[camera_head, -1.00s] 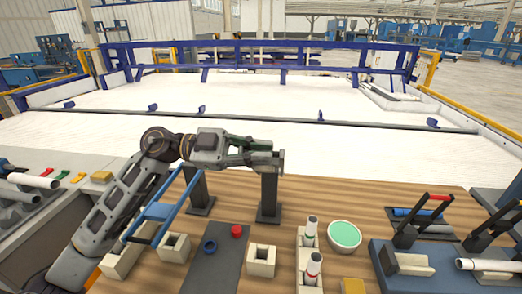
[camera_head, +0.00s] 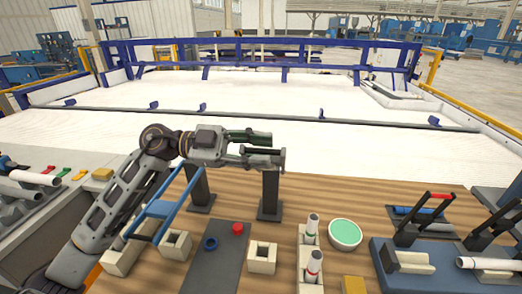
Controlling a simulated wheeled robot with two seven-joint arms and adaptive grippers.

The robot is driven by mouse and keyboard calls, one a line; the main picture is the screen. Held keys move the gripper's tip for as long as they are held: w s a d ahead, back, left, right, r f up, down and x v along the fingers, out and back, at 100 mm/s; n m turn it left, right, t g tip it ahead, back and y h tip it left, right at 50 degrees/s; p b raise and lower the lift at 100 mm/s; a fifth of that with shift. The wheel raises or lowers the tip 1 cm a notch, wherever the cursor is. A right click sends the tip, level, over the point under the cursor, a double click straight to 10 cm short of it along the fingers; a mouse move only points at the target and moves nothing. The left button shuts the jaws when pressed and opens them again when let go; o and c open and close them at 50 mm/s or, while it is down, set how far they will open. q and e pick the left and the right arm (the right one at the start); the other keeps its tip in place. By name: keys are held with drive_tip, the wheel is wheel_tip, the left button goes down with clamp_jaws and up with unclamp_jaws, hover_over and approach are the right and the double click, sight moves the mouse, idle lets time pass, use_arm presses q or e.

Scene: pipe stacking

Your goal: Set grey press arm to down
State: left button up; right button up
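A dark press arm with a greyish crossbar (camera_head: 512,204) is at the right edge of the head view. It stands raised and tilted above its base, partly cut off by the picture edge. I take it for the grey press arm. A similar press arm with a red handle (camera_head: 440,196) stands raised to its left. My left gripper (camera_head: 268,146) is at the picture's middle, above the back of the wooden table and far left of both arms. Its fingers look apart, with nothing between them. My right gripper is not in view.
A blue bar frame (camera_head: 160,212) stands beside my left arm. A green-topped bowl (camera_head: 344,233), a holder with upright white tubes (camera_head: 310,262), a beige square block (camera_head: 262,257) and a red cap (camera_head: 237,228) are on the table. A white pipe (camera_head: 488,264) lies at the right.

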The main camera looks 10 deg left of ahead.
use_arm(q)
drive_tip(key=a, duration=1.1)
drive_tip(key=shift+a, duration=0.25)
drive_tip(key=shift+c, duration=0.2)
